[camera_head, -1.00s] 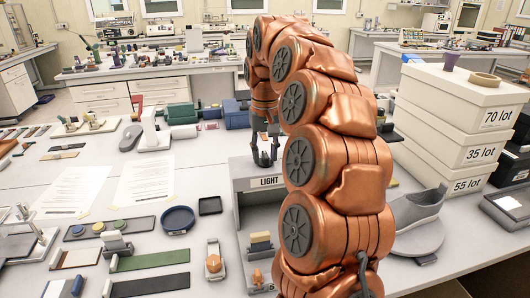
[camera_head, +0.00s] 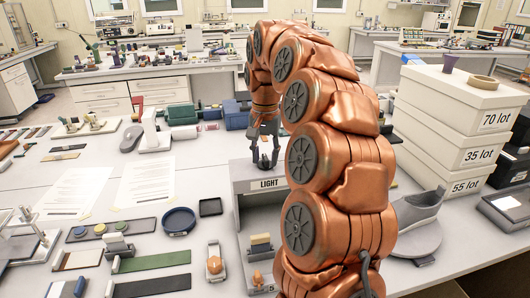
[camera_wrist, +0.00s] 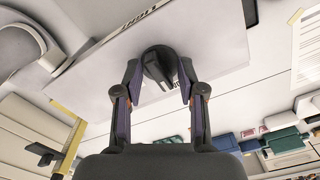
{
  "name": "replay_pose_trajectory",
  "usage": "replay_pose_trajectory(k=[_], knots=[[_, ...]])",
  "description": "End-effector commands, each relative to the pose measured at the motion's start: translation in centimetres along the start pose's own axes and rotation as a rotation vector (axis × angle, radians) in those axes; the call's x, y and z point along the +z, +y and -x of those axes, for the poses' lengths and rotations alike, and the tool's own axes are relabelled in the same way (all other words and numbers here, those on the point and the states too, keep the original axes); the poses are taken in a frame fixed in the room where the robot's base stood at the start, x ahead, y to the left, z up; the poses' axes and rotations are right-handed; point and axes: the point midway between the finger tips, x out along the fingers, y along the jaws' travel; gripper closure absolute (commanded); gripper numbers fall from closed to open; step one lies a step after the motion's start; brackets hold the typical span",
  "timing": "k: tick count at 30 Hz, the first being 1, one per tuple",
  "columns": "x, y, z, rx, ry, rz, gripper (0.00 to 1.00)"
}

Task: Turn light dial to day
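The light box (camera_head: 245,212) stands on the table with a "LIGHT" label on its front edge; the label shows upside down in the wrist view (camera_wrist: 139,18). The dark round light dial (camera_wrist: 157,62) sits on the box's pale top, its raised grip slanting in the wrist view. Lettering beside it is mostly covered, so I cannot read the setting. My gripper (camera_head: 265,163) points down over the box top. In the wrist view its two fingers (camera_wrist: 160,72) are apart, one on each side of the dial. I cannot tell whether they touch it.
White boxes marked 70, 35 and 55 lot (camera_head: 448,132) are stacked at the right. A blue round dish (camera_head: 179,221), a green strip (camera_head: 150,261) and paper sheets (camera_head: 146,181) lie to the left.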

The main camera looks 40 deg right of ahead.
Motion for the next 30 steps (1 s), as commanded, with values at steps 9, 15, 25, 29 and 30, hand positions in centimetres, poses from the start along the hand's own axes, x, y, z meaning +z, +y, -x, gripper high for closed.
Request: replay_pose_trajectory(k=[9, 15, 25, 29, 30], knots=[[0.0, 0.0, 0.3, -0.001, -0.001, -0.264, 0.60], [0.0, 0.0, 0.3, 0.000, -0.001, -0.410, 0.60], [0.0, 0.0, 0.2, 0.001, -0.001, -0.575, 0.60], [-0.2, 0.0, 0.9, -0.003, 0.003, -0.574, 0.60], [-0.2, 0.0, 1.2, -0.002, 0.003, -0.574, 0.60]])
